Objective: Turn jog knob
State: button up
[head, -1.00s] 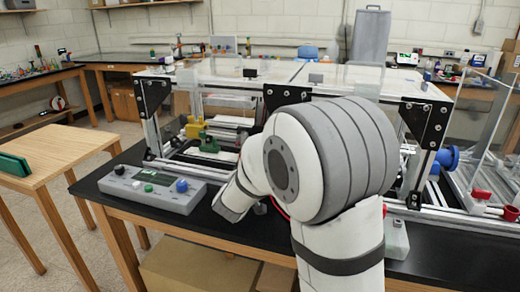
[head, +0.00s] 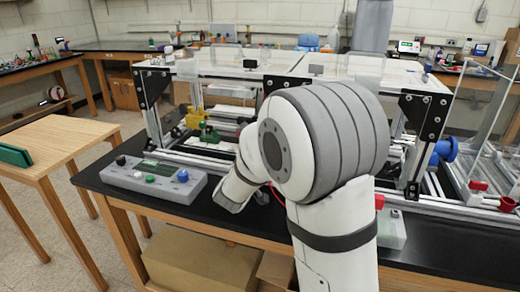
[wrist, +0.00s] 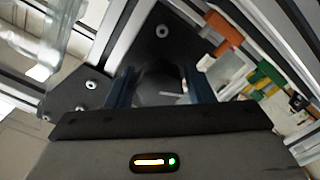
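A grey control box (head: 135,183) lies on the black bench top at the left end of the bench in the head view. It carries a blue knob (head: 183,176) at its right end, a black knob (head: 120,160) at its left end, and a green button (head: 150,179) and a small display between them. No label tells which is the jog knob. In the head view my arm hides the fingers.
The extrusion frame (head: 152,115) with black corner plates stands behind and right of the box. Green and yellow parts (head: 208,132) sit inside it. A wooden table (head: 65,140) with a green item stands at the left.

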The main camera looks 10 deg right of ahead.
jog(key=v, duration=0.7)
jog(key=shift+s+a, duration=0.15)
jog(key=shift+s, duration=0.2)
jog(key=s+a+n+g+y+p, duration=0.1)
jog(key=s+a+g+y+p, duration=0.2)
jog(key=s+g+y, duration=0.5)
jog(key=s+d+f+m+g+y+p, duration=0.1)
jog(key=s+d+g, duration=0.4)
jog(key=s, duration=1.3)
jog(key=shift+d+m+p, duration=0.6)
jog(key=shift+d+m, duration=0.25)
jog(key=shift+m, duration=0.05)
jog(key=shift+f, duration=0.1)
dwell(1.8)
